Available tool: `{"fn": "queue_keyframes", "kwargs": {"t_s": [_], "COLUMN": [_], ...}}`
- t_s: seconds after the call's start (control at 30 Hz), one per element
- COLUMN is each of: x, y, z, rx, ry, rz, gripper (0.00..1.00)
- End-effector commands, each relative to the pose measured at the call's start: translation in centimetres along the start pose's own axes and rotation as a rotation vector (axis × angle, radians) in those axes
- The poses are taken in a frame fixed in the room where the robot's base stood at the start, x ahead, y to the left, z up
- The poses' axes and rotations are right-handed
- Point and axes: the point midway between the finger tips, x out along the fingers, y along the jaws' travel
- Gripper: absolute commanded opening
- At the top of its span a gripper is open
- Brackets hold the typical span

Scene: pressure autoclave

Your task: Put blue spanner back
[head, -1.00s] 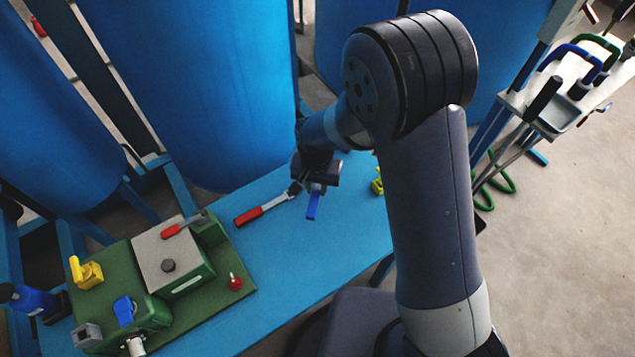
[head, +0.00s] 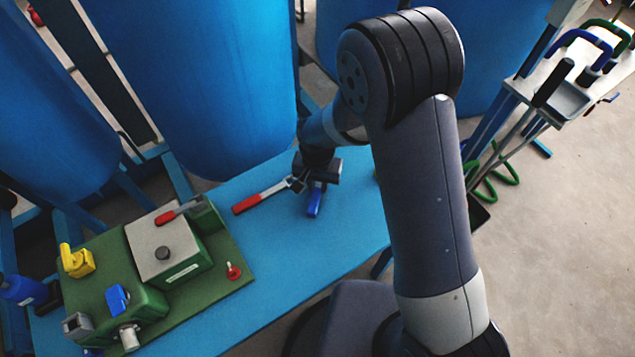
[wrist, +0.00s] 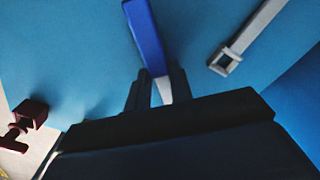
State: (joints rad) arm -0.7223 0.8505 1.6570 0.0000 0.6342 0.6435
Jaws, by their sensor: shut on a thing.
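The blue spanner shows its blue handle (head: 315,201) in the head view, sticking out below my gripper (head: 317,183). In the wrist view the blue handle (wrist: 146,36) points up and away from my gripper (wrist: 155,88). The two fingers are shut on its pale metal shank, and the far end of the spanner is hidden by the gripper. The handle is over or on the blue bench (head: 290,248); I cannot tell whether it touches.
A red-handled spanner (head: 262,196) lies just left of my gripper; its grey jaw end (wrist: 225,61) shows in the wrist view. A green unit (head: 185,265) with knobs stands on the bench's left. Blue tanks (head: 200,80) stand behind. A tool stand (head: 570,95) is at right.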

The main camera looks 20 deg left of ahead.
Motion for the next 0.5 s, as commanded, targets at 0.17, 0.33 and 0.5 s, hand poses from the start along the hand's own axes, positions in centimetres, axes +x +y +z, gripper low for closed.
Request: {"fn": "queue_keyframes", "kwargs": {"t_s": [0.17, 0.33, 0.5], "x": [0.37, 0.72, 1.06], "y": [-0.01, -0.01, -0.01], "z": [-0.01, -0.01, -0.01], "rx": [0.000, 0.000, 0.000], "ry": [0.000, 0.000, 0.000], "rz": [0.000, 0.000, 0.000], "gripper": [0.00, 0.00, 0.00]}}
